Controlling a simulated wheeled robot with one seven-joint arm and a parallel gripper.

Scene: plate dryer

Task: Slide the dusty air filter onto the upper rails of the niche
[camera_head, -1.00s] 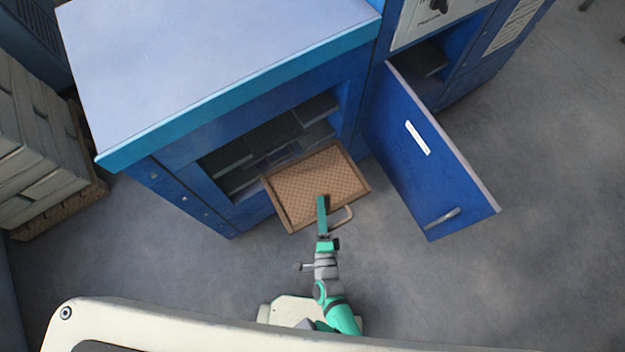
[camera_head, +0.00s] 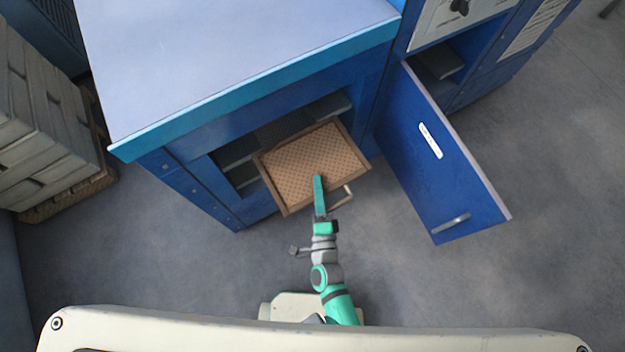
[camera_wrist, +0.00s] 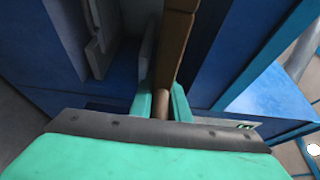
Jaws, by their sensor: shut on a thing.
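The dusty air filter (camera_head: 308,166) is a tan mesh panel in a brown frame with a bar handle at its front edge. In the head view it is at the mouth of the niche (camera_head: 240,175) in the blue cabinet, its far edge overlapping the opening. My gripper (camera_head: 319,200) is at the filter's front edge. In the wrist view my gripper (camera_wrist: 161,106) is shut on the filter's handle (camera_wrist: 161,104), and the brown frame (camera_wrist: 176,45) is seen edge-on beyond it. Grey rails (camera_wrist: 147,58) show inside the niche. Whether the filter touches the upper rails I cannot tell.
An open blue door (camera_head: 435,155) with a handle stands to the right of the niche. The cabinet's pale top (camera_head: 230,55) overhangs above the opening. A stack of grey blocks (camera_head: 40,120) on a pallet stands at the left. The floor in front is clear.

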